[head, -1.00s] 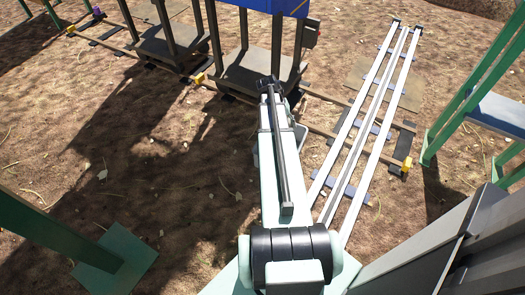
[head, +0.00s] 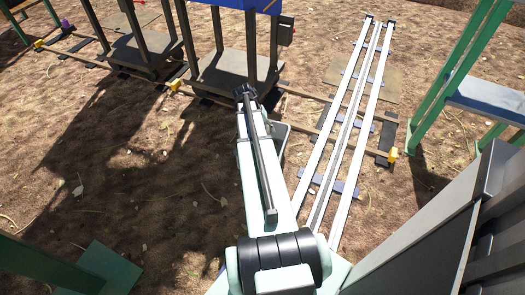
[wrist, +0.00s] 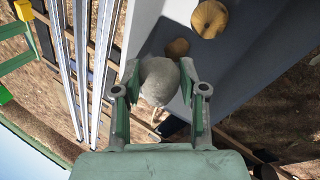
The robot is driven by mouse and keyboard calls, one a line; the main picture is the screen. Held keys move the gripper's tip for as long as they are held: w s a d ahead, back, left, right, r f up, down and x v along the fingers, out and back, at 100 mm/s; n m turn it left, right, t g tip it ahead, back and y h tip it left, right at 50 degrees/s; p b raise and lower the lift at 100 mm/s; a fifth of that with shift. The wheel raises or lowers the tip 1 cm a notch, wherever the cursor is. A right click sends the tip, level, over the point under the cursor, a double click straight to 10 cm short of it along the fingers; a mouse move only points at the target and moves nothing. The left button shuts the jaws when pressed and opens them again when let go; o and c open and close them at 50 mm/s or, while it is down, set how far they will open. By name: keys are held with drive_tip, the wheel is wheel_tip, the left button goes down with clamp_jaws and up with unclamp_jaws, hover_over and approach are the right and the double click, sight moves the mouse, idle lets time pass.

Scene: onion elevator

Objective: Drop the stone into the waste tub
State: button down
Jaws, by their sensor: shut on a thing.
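My gripper (wrist: 157,97) is shut on the stone (wrist: 158,78), a rounded grey lump between its two green fingers in the wrist view. Just beyond the stone is a pale-walled container (wrist: 145,25) with a grey inside. Two tan, onion-like things, a larger one (wrist: 209,19) and a smaller one (wrist: 178,48), lie in it. In the head view my arm reaches forward and hides the gripper and stone. A grey, tub-like thing (head: 281,143) shows partly behind the arm; I cannot tell whether it is the waste tub.
Long white rails (head: 345,115) run right of my arm. Dark-legged stands (head: 235,70) stand at the back along a track. A green frame with a blue-grey shelf (head: 488,100) is at the right. Bare ground (head: 150,190) lies to the left.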

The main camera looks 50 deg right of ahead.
drive_tip(key=c, duration=0.6)
unclamp_jaws()
drive_tip(key=shift+o, duration=0.2)
drive_tip(key=shift+r, duration=0.1)
drive_tip(key=v, duration=1.2)
